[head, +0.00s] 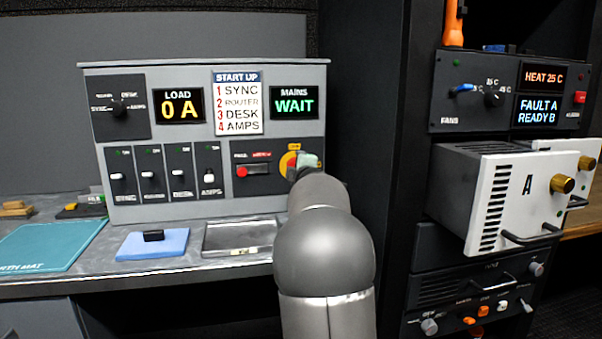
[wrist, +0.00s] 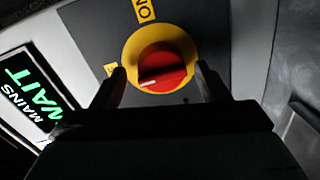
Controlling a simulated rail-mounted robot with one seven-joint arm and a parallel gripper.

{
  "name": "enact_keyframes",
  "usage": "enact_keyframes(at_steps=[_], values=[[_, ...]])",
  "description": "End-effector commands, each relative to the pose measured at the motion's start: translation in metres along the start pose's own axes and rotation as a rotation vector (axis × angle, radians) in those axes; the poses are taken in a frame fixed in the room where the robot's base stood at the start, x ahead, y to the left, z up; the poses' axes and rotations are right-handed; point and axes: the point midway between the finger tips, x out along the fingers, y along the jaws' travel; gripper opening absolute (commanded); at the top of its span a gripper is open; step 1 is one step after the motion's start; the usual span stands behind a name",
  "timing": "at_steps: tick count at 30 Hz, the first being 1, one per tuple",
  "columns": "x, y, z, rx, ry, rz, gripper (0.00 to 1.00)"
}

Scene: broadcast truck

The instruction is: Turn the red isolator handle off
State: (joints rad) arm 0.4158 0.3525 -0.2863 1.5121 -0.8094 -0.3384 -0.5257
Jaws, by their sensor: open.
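The red isolator handle (wrist: 163,70) sits on a round yellow plate (wrist: 131,48) on a dark panel in the wrist view. A white mark on the handle lies toward the left of that picture. An ON label (wrist: 145,10) stands above the plate; another yellow label (wrist: 110,69) at left is partly hidden by a finger. My gripper (wrist: 161,68) is open, with one finger on each side of the handle; I cannot tell whether they touch it.
The console's LOAD display (head: 179,106) reads 0 A and the MAINS display (head: 294,102) reads WAIT. A red button (head: 242,172) and several switches are left of the isolator. A metal tray (head: 240,238) lies below. A dark rack (head: 420,235) stands close at right.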

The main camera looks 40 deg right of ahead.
Motion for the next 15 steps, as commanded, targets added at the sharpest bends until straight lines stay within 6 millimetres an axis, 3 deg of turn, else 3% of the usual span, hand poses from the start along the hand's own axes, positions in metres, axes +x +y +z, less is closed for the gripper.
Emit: enact_keyframes(at_steps=[5,15], values=[[-0.022,0.0,0.0,0.001,0.001,0.002,0.69],[-0.105,0.001,0.0,0.002,0.001,0.003,0.69]])
